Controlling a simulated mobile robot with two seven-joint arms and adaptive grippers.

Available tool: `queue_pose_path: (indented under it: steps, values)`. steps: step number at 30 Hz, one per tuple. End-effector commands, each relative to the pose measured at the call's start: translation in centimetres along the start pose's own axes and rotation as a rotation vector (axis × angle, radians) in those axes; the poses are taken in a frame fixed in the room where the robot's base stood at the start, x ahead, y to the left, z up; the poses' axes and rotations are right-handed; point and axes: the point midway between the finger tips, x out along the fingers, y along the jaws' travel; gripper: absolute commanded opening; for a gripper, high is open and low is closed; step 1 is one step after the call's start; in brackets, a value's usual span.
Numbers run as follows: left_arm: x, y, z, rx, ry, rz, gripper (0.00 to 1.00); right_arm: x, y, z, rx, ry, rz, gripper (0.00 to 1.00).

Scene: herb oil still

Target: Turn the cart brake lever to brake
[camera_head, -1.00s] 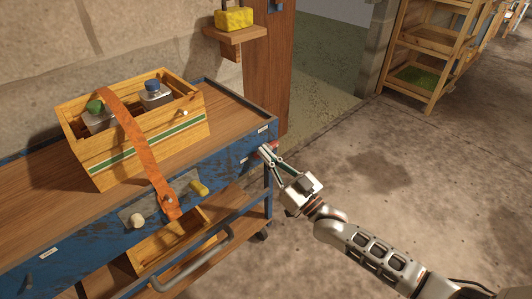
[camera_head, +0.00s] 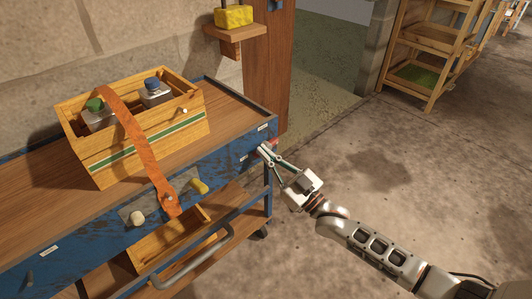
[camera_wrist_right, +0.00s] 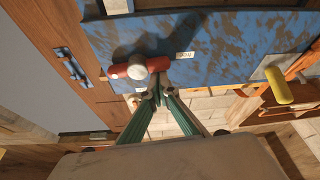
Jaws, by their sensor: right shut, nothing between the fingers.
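The blue cart (camera_head: 110,215) with a wooden top stands at the left in the head view. Its brake lever shows in the right wrist view as a red bar (camera_wrist_right: 118,71) with a pale round knob, on the cart's blue face (camera_wrist_right: 220,45). In the head view only a bit of red (camera_head: 275,142) shows behind my fingertips. My right gripper (camera_head: 263,151) is shut and empty at the cart's right corner. In the right wrist view its fingertips (camera_wrist_right: 157,90) are close to the lever; I cannot tell whether they touch. My left gripper is out of view.
A wooden crate (camera_head: 150,140) with an orange strap and capped bottles stands on the cart top. A yellow knob (camera_head: 199,187) and a grey bar handle (camera_head: 205,262) stick out from the cart. A wooden post (camera_head: 266,75) is behind it.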

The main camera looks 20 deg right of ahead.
Motion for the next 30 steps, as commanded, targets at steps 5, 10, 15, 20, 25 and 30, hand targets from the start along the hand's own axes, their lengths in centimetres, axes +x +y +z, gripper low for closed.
queue_pose_path:
  steps: [5, 10, 15, 20, 25, 30]
  values:
    - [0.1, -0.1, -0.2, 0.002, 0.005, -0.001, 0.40, -0.1, -0.1, 0.4, -0.108, -0.003, -0.037, 0.00]
    - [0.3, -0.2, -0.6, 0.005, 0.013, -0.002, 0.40, -0.3, -0.3, 0.8, -0.256, -0.001, -0.090, 0.00]
    - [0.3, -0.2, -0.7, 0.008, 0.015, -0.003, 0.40, -0.4, -0.3, 1.2, -0.410, -0.001, -0.144, 0.00]
    - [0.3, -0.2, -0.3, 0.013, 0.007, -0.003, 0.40, -0.5, -0.3, 1.6, -0.555, -0.001, -0.194, 0.00]
    - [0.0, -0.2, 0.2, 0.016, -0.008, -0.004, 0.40, -0.7, -0.2, 2.0, -0.707, 0.000, -0.246, 0.00]
    - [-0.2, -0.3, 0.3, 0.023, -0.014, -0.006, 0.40, -0.8, -0.1, 2.4, -0.859, 0.001, -0.300, 0.00]
